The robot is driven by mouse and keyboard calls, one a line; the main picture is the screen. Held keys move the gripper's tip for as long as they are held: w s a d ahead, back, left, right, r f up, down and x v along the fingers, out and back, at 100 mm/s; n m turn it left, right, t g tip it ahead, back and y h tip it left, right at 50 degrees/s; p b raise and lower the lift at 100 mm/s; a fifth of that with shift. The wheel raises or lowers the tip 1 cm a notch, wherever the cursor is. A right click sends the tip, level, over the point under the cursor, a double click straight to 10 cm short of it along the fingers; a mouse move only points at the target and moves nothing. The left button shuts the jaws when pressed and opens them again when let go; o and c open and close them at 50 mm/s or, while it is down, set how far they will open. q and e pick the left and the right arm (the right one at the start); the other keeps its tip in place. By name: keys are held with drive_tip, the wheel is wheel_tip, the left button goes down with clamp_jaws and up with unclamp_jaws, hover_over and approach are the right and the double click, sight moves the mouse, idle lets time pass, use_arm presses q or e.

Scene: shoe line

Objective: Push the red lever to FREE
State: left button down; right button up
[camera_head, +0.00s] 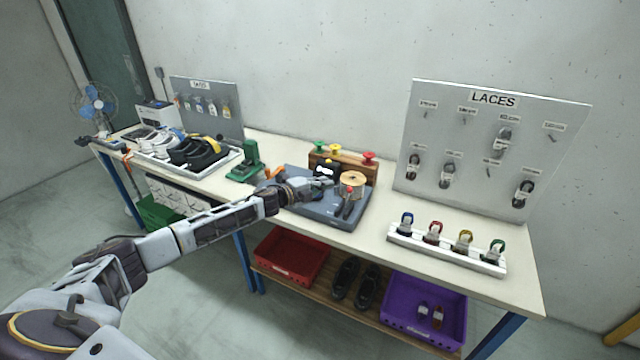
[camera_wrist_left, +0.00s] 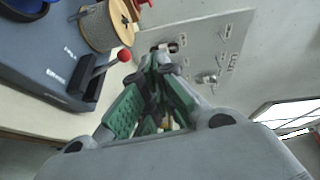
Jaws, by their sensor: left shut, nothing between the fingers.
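The lever (camera_wrist_left: 98,70) has a red ball knob and a grey shaft rising tilted from a dark slotted base (camera_wrist_left: 84,92). White lettering beside it is too small to read. In the head view the lever (camera_head: 348,203) stands at the front right of a blue-grey unit (camera_head: 318,209), before a wooden-ended spool (camera_head: 353,179). My left gripper (camera_head: 326,183) is shut and empty over the unit, left of the lever. In the left wrist view its green-padded fingers (camera_wrist_left: 160,62) are together, right of the red knob and apparently apart from it. My right gripper is out of view.
A wooden block with green, yellow and red knobs (camera_head: 330,167) stands behind the unit. A green press-like tool (camera_head: 246,164) is to the left. A white rack of coloured laces (camera_head: 450,255) and the LACES board (camera_head: 475,150) are right. Bare tabletop (camera_head: 378,235) lies between.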

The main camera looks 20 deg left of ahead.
use_arm(q)
drive_tip(key=shift+s+a+r, duration=0.4)
drive_tip(key=shift+s+r, duration=0.1)
drive_tip(key=shift+s, duration=0.2)
